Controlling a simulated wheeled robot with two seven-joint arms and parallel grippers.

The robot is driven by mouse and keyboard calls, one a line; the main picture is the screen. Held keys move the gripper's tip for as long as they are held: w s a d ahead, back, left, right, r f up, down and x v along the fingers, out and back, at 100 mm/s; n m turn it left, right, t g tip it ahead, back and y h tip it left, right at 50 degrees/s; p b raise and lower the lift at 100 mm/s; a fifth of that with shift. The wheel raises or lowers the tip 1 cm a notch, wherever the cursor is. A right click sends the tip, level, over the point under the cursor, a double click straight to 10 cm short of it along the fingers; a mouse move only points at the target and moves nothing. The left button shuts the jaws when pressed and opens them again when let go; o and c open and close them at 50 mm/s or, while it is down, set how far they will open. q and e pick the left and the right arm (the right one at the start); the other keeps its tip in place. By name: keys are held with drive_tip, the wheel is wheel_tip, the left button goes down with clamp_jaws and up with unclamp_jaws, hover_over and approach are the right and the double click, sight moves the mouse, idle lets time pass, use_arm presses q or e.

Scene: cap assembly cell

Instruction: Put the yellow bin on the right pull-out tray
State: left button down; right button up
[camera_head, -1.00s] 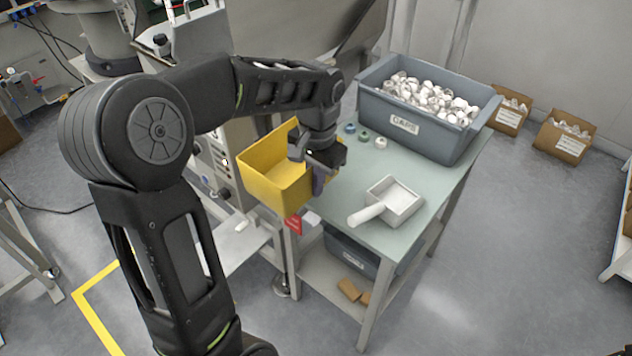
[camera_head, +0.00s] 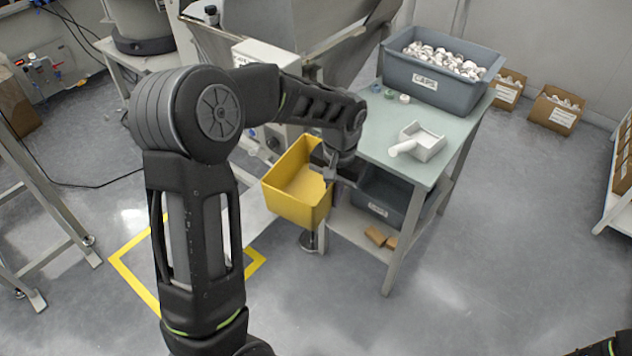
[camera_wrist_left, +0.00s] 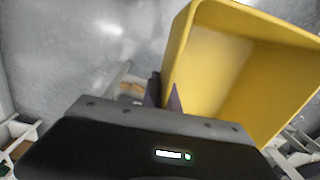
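The yellow bin (camera_head: 287,201) is an open, empty box hanging in the air at the left side of the green-topped table, its floor visible. My left gripper (camera_head: 330,173) is shut on the bin's right wall. In the left wrist view the fingers (camera_wrist_left: 164,92) pinch the rim of the bin (camera_wrist_left: 215,75), which tilts in that picture. A pale flat surface (camera_head: 252,212) shows left of the bin, partly hidden by my arm and the bin; I cannot tell whether it is the right pull-out tray.
The table (camera_head: 378,140) carries a grey caps crate (camera_head: 440,90), a white scoop (camera_head: 424,146) and small rings. Another grey bin (camera_head: 378,203) and brown blocks are on its lower shelf. Yellow floor tape (camera_head: 135,285) and open floor lie in front.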

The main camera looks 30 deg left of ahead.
use_arm(q)
drive_tip(key=d+f+p, duration=0.1)
drive_tip(key=d+f, duration=0.8)
drive_tip(key=f, duration=0.1)
drive_tip(key=shift+s+d+f+m, duration=0.3)
drive_tip(key=shift+s+d+m, duration=0.1)
drive_tip(key=shift+s, duration=0.05)
drive_tip(key=shift+a, duration=0.1)
